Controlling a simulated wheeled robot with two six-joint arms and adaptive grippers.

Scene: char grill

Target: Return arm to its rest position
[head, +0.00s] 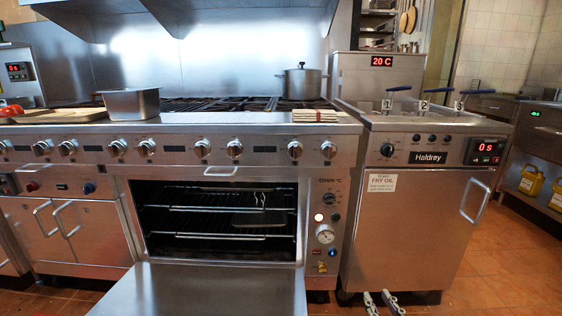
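My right gripper (379,296) shows only at the bottom edge, just right of the oven's lowered door. Its two fingertips point up in the picture, stand apart, and have nothing between them. They appear low in front of the fryer's base. The rest of that arm is below the picture. My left gripper and arm are not in view.
The oven (220,225) is open, its door (205,290) folded down toward me; a tray sits on a rack inside. The range top holds a steel pot (302,83), a metal pan (131,103) and a folded cloth (314,116). The fryer (405,230) stands right. Floor (510,270) is clear at right.

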